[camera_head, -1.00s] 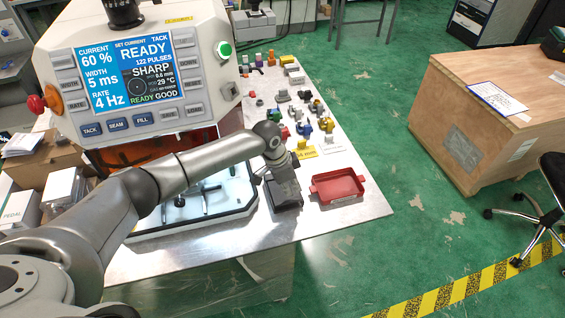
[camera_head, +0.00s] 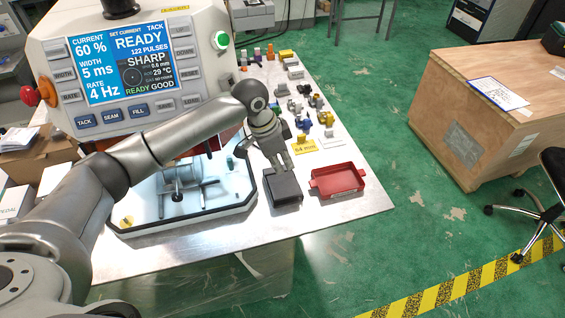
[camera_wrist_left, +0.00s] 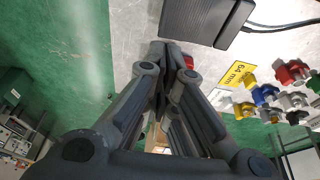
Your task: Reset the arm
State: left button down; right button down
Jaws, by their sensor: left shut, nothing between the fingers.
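My left arm comes in from the left, past the machine with the lit screen (camera_head: 130,62). My left gripper (camera_head: 286,167) is shut and empty, pointing down over the worktable near the dark grey pedal box (camera_head: 284,190). I cannot tell from the head view how high it is above the box. In the left wrist view, the gripper fingers (camera_wrist_left: 166,62) are together, with the dark box (camera_wrist_left: 205,14) beyond them. My right gripper is in neither view.
A red tray (camera_head: 337,181) sits right of the box, near the table (camera_head: 240,255) edge. Several small coloured parts stand behind it by a yellow "64 mm" label (camera_head: 303,146). A lit work plate (camera_head: 200,206) lies left. A wooden crate (camera_head: 500,120) and chair stand across green floor.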

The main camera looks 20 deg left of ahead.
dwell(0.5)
pick_arm(q)
jog(key=s+d+f+n+t+h, duration=0.1)
jog(key=s+d+f, duration=0.35)
jog(key=s, duration=0.25)
jog(key=s+d+f, duration=0.3)
jog(key=s+d, duration=0.2)
jog(key=s, duration=0.2)
jog(key=s+a+f+n+y, duration=0.2)
jog(key=s+a+n+y, duration=0.2)
jog(key=s+a+n, duration=0.75)
jog(key=s+a+f+m+b, duration=0.1)
jog(key=s+f+m, duration=0.15)
jog(key=f, duration=1.05)
jog(key=s+a+f+m+b, duration=0.1)
jog(key=s+f, duration=0.2)
jog(key=f, duration=1.1)
jog(key=s+a+f+g+b, duration=0.1)
jog(key=s+a+f, duration=0.1)
jog(key=s+f, duration=1.5)
jog(key=shift+a+f+g, duration=0.25)
jog(key=shift+a+g, duration=0.05)
